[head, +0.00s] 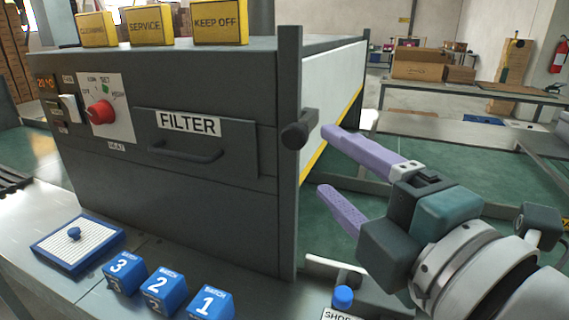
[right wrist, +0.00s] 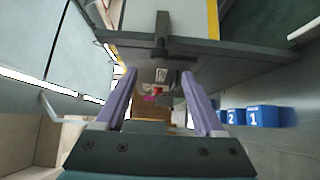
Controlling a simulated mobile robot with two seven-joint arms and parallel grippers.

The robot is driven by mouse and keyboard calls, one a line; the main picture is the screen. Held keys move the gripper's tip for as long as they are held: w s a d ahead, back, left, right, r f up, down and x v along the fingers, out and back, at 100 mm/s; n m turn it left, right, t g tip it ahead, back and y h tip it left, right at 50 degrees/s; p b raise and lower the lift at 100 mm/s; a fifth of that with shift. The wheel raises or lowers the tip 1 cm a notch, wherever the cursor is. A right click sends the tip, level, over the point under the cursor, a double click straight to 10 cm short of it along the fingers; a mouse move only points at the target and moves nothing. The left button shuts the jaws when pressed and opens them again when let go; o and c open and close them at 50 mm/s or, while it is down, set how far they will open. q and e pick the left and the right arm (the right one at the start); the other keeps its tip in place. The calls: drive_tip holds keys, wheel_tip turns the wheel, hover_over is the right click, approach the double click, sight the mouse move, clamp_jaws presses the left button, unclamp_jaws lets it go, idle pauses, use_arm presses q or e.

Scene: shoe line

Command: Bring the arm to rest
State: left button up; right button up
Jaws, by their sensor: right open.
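My right gripper (head: 332,162) is at the right of the head view, beside the right front edge of the grey machine (head: 200,80). Its two purple fingers are spread apart with nothing between them. In the right wrist view the open right gripper (right wrist: 162,100) shows its fingers apart as well. The fingertips are near the dark round knob (head: 297,135) on the machine's edge; I cannot tell whether they touch it. My left gripper is in neither view.
The machine has a FILTER drawer (head: 195,142) and a red dial (head: 100,112). Blue blocks (head: 165,288) and a blue-rimmed tray (head: 45,252) lie on the bench in front. Yellow signs (head: 220,28) stand on top. Tables with cardboard boxes (head: 420,62) stand behind. Green floor shows at right.

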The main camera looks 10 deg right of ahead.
drive_tip(key=s+d+m+g+h+p, duration=0.4)
drive_tip(key=d+m+h+p, duration=0.15)
drive_tip(key=d+m, duration=0.35)
drive_tip(key=s+a+f+m+g+y+p, duration=0.2)
drive_tip(key=s+m+g+p, duration=0.6)
drive_tip(key=s, duration=0.8)
wheel_tip(320, 180, up, 37)
drive_tip(key=m+g+p, duration=0.1)
drive_tip(key=g+p, duration=0.1)
drive_tip(key=p, duration=3.3)
drive_tip(key=shift+s+a+p, duration=0.25)
drive_tip(key=shift+a+p, duration=0.05)
